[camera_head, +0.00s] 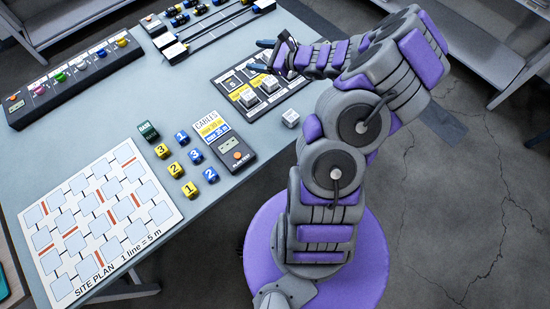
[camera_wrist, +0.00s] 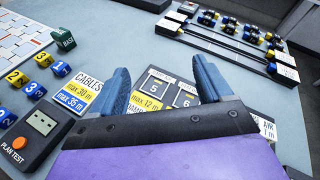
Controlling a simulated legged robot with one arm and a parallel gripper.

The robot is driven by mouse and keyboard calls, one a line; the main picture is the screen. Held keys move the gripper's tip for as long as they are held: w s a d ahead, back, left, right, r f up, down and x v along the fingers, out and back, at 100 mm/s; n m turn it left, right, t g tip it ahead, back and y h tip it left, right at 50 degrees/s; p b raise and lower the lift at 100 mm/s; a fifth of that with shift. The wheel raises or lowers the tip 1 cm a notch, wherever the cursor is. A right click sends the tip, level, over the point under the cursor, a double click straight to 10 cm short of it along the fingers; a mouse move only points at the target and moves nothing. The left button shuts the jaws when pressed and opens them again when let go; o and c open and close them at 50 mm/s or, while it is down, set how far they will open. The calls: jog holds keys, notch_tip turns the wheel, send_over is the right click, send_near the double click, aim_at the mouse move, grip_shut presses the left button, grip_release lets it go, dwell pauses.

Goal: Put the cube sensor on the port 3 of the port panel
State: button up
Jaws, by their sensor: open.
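My gripper (camera_head: 275,55) is open, with its two blue fingers spread above the dark board (camera_head: 224,90) of yellow-and-white cards. In the wrist view my gripper (camera_wrist: 162,85) has nothing visible between its fingers, and its body hides much of the board. Light grey block-like pieces, one near the front card (camera_head: 249,98) and one to its right (camera_head: 270,84), stand on the board. A small pale cube (camera_head: 290,118) sits apart on the table by the board's near corner. I cannot tell which piece is the cube sensor. A long black panel (camera_head: 75,82) with several coloured plugs lies at left; its port numbers are unreadable.
A cables card (camera_head: 212,126) and plan test box (camera_head: 236,157) lie near the board. Several numbered blue and yellow cubes (camera_head: 190,189), a green block (camera_head: 148,131) and a site plan (camera_head: 100,215) are nearby. A rail rack (camera_head: 215,30) stands behind. Bare table lies between panel and board.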

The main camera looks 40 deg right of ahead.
jog(key=s+a+r+n+g+y, duration=0.25)
jog(key=a+r+n, duration=0.25)
jog(key=a, duration=0.4)
jog(key=s+a+r+n+g+y, duration=0.1)
jog(key=a+r+n+g+y, duration=0.25)
jog(key=a, duration=0.55)
jog(key=s+a+r+n+g+h, duration=0.2)
jog(key=s+a+r+n+g, duration=0.2)
jog(key=s+a+n, duration=0.5)
jog(key=s+a+n+g+h, duration=0.2)
jog(key=s+n, duration=0.1)
jog(key=s, duration=0.4)
jog(key=s+a+n+g+h, duration=0.2)
jog(key=s+n+h, duration=0.1)
jog(key=s, duration=0.4)
jog(key=s+d+n+h, duration=0.3)
jog(key=s+d+h, duration=0.3)
jog(key=s+d, duration=0.3)
jog(key=shift+s+r+g, duration=0.3)
jog(key=shift+s+r, duration=0.05)
jog(key=shift+s, duration=0.9)
jog(key=shift+n, duration=0.25)
